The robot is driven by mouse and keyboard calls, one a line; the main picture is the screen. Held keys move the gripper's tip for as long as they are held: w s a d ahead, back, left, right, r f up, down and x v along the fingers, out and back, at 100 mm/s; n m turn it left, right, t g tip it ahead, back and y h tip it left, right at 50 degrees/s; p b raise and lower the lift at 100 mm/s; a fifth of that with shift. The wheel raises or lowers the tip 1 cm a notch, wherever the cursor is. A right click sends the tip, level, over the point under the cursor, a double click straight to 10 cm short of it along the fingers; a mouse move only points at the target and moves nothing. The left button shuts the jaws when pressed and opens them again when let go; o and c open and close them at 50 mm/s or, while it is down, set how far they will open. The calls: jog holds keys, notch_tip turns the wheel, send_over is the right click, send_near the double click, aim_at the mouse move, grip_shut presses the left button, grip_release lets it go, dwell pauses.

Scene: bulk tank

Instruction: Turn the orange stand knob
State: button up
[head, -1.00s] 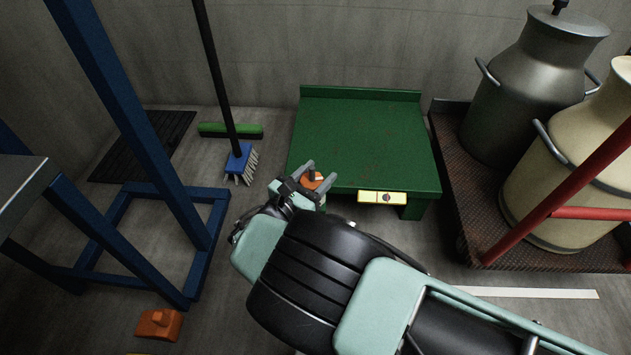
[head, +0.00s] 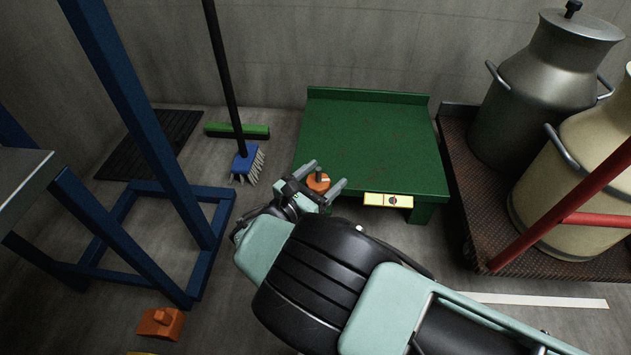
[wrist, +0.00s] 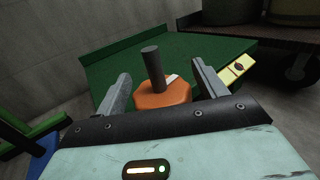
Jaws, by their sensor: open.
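The orange knob (head: 318,183) sits at the front left corner of the green stand (head: 372,140). It has a dark upright peg and a pale mark on its top. In the wrist view the knob (wrist: 163,97) shows between my fingers, with its peg rising in the middle. My gripper (head: 328,173) is open, one finger on each side of the knob. In the wrist view there are gaps between the peg and both fingers of my gripper (wrist: 160,72). I cannot tell whether the fingers touch the knob's base.
A yellow label with a round dark red mark (head: 392,200) is on the stand's front edge. A blue frame (head: 180,190) and a brush (head: 243,160) stand to the left. Metal cans (head: 535,90) stand on a rusty platform (head: 450,150) to the right. An orange block (head: 161,322) lies on the floor.

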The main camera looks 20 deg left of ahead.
jog(key=p+v, duration=0.4)
jog(key=v, duration=1.3)
jog(key=shift+s+p, duration=0.2)
jog(key=shift+p, duration=0.1)
jog(key=shift+a+r, duration=0.1)
